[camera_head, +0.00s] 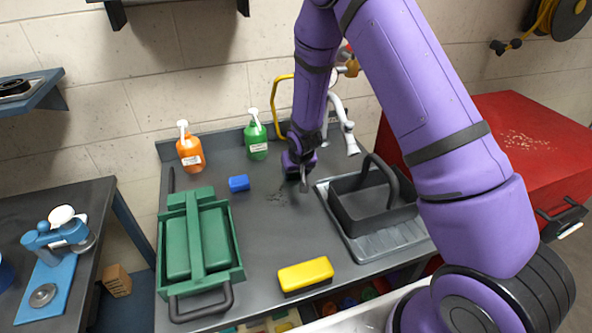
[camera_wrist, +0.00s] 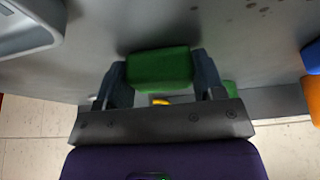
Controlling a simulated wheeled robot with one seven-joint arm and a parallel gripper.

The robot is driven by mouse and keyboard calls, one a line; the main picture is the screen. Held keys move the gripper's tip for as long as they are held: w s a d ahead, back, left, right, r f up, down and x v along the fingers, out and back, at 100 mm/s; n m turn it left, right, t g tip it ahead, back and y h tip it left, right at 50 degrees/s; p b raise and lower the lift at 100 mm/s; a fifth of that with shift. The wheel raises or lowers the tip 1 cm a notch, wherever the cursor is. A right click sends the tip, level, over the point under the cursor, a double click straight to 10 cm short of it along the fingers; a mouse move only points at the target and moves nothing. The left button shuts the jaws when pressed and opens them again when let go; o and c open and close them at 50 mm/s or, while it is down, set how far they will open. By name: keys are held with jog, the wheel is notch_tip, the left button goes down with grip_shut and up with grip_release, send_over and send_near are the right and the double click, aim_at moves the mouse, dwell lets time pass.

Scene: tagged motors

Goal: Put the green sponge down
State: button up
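The green sponge (camera_wrist: 160,69) is a green block between the two fingers of my gripper (camera_wrist: 160,58) in the wrist view, with a finger against each side. In the head view my gripper (camera_head: 299,178) is low over the dark worktop (camera_head: 258,225), left of the sink basin. There the sponge is mostly hidden by my gripper. I cannot tell whether the sponge touches the worktop.
A blue block (camera_head: 239,183) lies left of my gripper. Orange (camera_head: 190,149) and green (camera_head: 256,136) pump bottles stand behind. A green toolbox (camera_head: 237,262) is at the left, a yellow-topped block (camera_head: 305,273) in front, and a dark caddy (camera_head: 350,207) at the right.

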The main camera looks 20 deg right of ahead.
jog(key=o, duration=0.4)
jog(key=s+d+f+v, duration=0.1)
jog(key=s+d+v, duration=0.1)
jog(key=v, duration=1.7)
jog(key=s+d+v, duration=0.1)
jog(key=d+v, duration=0.2)
jog(key=v, duration=1.5)
jog(key=s+r, duration=0.3)
jog(key=s, duration=0.6)
jog(key=s+d+r, duration=0.1)
jog(key=s+r, duration=0.3)
jog(key=s, duration=0.6)
jog(key=shift+s+d+r+t, duration=0.25)
jog(key=shift+r+t, duration=0.05)
